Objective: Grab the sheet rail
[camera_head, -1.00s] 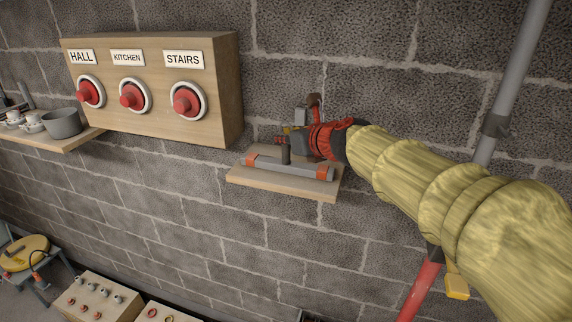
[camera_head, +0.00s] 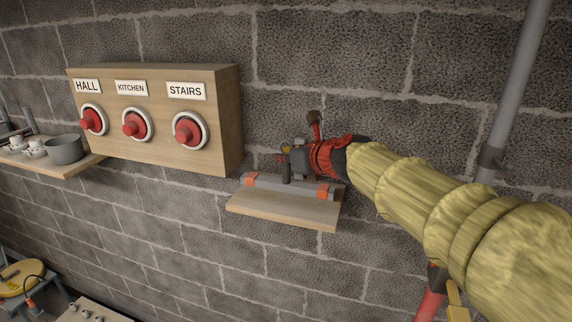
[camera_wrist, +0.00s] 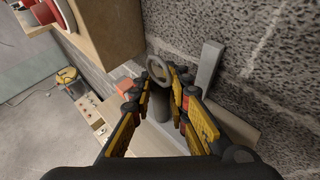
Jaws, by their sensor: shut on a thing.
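The sheet rail (camera_head: 307,187) is a grey bar with orange bands near its ends and a dark upright post at its middle. In the head view it is just above the small wooden shelf, toward the wall. My gripper (camera_head: 286,163) is shut on the post. In the wrist view, my gripper's fingers (camera_wrist: 163,80) stand on both sides of the dark post (camera_wrist: 160,106). Part of the grey bar (camera_wrist: 209,66) and an orange band (camera_wrist: 125,86) show beside the fingers. The exact contact is partly hidden by the fingers.
The wooden shelf (camera_head: 280,212) is fixed to the block wall. A wooden box with red buttons labelled HALL, KITCHEN and STAIRS (camera_head: 152,75) is at upper left. A shelf with a grey pot (camera_head: 64,150) is at far left. A grey pipe (camera_head: 507,95) stands at right.

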